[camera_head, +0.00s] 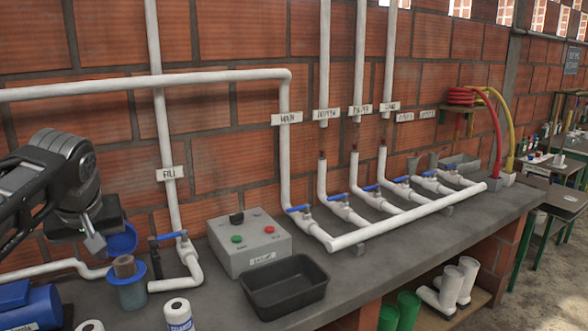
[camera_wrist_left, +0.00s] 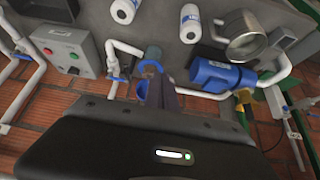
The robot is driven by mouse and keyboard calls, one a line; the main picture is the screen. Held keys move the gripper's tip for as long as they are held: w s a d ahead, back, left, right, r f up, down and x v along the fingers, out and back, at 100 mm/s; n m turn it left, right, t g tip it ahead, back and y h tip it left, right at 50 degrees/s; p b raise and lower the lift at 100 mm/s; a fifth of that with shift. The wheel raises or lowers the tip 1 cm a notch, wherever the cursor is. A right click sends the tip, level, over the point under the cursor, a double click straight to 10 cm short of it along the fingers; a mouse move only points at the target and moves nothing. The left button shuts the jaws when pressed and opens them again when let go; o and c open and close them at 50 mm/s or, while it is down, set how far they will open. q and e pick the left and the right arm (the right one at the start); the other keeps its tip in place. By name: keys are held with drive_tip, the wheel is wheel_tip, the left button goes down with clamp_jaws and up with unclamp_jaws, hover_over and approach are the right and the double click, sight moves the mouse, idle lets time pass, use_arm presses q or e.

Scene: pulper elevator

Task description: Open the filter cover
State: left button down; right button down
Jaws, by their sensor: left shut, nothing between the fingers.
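The filter housing (camera_head: 132,295) is a clear blue cup with a blue rim, standing on the grey counter at the lower left of the head view. A brown cartridge (camera_head: 124,266) shows in its open top. The round blue filter cover (camera_head: 122,241) stands tilted up off the rim, behind the cartridge. My left gripper (camera_head: 95,244) is shut and empty, just left of the cover and above the housing; I cannot tell if it touches the cover. The left wrist view shows the gripper fingers (camera_wrist_left: 167,97) beside the cover (camera_wrist_left: 141,89) and housing (camera_wrist_left: 153,56). My right gripper is not in view.
A blue pump (camera_head: 30,308) lies left of the housing. White filter rolls (camera_head: 178,314) stand in front. A FILL pipe with a blue-handled valve (camera_head: 172,236), a grey control box (camera_head: 250,241) and a black tray (camera_head: 284,286) are to the right. The brick wall is behind.

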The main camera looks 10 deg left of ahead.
use_arm(q)
drive_tip(key=w+d+f+m+t+h, duration=0.3)
drive_tip(key=w+d+f+m+t, duration=0.15)
drive_tip(key=w+d+f, duration=0.5)
drive_tip(key=w+d+f+m+g+h, duration=0.1)
drive_tip(key=d+f+h, duration=0.1)
drive_tip(key=d+f, duration=0.65)
drive_tip(key=w+d+f+m+g+h, duration=0.15)
drive_tip(key=d+f, duration=0.35)
drive_tip(key=f, duration=0.7)
drive_tip(key=s+d+f+n+g, duration=0.1)
drive_tip(key=s+d+f, duration=0.2)
drive_tip(key=s+f, duration=0.35)
drive_tip(key=s+d+f, duration=0.2)
drive_tip(key=s+f, duration=0.2)
drive_tip(key=f, duration=0.5)
drive_tip(key=s+d+f+g, duration=0.2)
drive_tip(key=s+f, duration=0.4)
drive_tip(key=s, duration=0.4)
drive_tip(key=s+d+f+g+h, duration=0.1)
drive_tip(key=s+d+f+g, duration=0.2)
drive_tip(key=s+f, duration=0.3)
drive_tip(key=s, duration=0.5)
drive_tip(key=shift+s+d+f+n+g, duration=0.15)
drive_tip(key=shift+d+f+n+g, duration=0.1)
drive_tip(key=shift+f+n+g, duration=0.1)
